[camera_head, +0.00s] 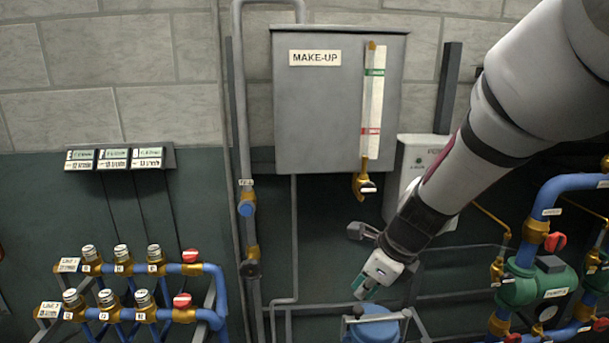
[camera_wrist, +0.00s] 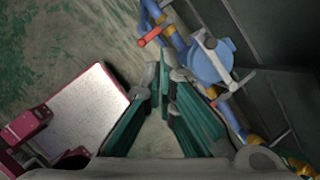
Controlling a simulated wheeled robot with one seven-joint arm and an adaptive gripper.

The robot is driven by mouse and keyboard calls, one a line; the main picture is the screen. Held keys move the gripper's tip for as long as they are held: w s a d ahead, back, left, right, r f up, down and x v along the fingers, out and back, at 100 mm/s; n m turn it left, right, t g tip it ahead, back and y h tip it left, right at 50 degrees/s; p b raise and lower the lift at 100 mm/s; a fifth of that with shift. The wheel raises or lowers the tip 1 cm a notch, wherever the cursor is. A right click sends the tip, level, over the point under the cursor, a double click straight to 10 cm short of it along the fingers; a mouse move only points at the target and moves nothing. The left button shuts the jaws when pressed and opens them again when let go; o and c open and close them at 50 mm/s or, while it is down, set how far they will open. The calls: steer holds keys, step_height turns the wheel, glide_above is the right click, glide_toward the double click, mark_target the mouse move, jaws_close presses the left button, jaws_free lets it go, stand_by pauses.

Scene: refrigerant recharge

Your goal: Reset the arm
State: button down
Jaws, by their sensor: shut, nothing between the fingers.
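My arm (camera_head: 455,180) reaches in from the upper right in the head view and angles down to the lower middle. My gripper (camera_head: 364,290) hangs just above a blue round-topped vessel (camera_head: 374,327) at the bottom edge. In the wrist view my gripper (camera_wrist: 167,88) shows its green fingers with the tips together and nothing between them. The blue vessel (camera_wrist: 211,62) also shows there, to the right of the fingertips and apart from them.
A grey MAKE-UP tank (camera_head: 325,120) with a sight gauge (camera_head: 373,100) hangs on the wall. Blue manifolds with red-handled valves (camera_head: 192,256) stand at left. A green pump (camera_head: 545,285) with blue piping stands at right. A grey box (camera_head: 412,172) is behind my arm.

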steer(key=s+d+r+n+t+h, duration=0.1)
steer(key=s+d+r+n, duration=0.2)
steer(key=s+r+n, duration=0.4)
steer(key=s+d+r+n+t+h, duration=0.1)
steer(key=s+d+r+n, duration=0.3)
steer(key=s+r+n, duration=0.4)
steer(key=s+n+h, duration=0.1)
steer(key=s+n, duration=0.6)
steer(key=n, duration=0.2)
steer(key=shift+s+n, duration=0.15)
steer(key=shift+n, duration=0.15)
steer(key=shift+r, duration=0.1)
